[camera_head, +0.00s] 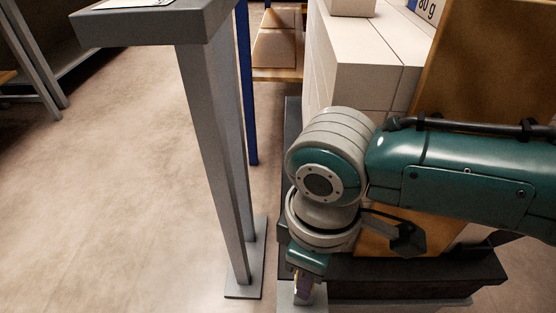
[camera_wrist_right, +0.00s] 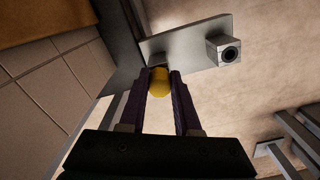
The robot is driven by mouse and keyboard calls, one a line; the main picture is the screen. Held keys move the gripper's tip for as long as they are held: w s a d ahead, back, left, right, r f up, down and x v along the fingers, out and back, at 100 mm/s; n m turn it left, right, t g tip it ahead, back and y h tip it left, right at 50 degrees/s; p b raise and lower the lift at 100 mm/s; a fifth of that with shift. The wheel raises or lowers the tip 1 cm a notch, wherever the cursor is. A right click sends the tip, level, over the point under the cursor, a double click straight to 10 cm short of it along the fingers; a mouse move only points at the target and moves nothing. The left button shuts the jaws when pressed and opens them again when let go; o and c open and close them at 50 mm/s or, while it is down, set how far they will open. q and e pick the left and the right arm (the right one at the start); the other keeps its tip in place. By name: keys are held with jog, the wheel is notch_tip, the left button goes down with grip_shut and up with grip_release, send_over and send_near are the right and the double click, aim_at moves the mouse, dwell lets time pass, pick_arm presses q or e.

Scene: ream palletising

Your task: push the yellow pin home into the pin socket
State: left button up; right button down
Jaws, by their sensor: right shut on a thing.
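My right gripper (camera_head: 303,286) points down at the bottom of the head view, beside a dark pallet-like base. In the right wrist view, its two purple fingers (camera_wrist_right: 160,76) are shut on the yellow pin (camera_wrist_right: 159,84), whose rounded yellow part shows between the fingertips. The pin socket (camera_wrist_right: 229,54) is a grey block with a round dark hole, on a grey plate. It stands to the right of the pin in the wrist view, and the pin is apart from the hole. The pin's far end is hidden. My left gripper is not in view.
White ream boxes (camera_head: 360,55) and a brown board (camera_head: 490,70) stand close behind my right arm. A grey post (camera_head: 212,150) on a foot plate stands to the left, with a blue upright (camera_head: 246,90) behind it. Bare floor (camera_head: 110,190) lies at the left.

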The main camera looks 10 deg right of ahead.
jog(key=shift+f, duration=0.15)
jog(key=c, duration=0.5)
grip_release()
jog(key=shift+c, duration=0.2)
notch_tip(320, 180, up, 10)
jog(key=p, duration=0.5)
jog(key=shift+p, duration=0.35)
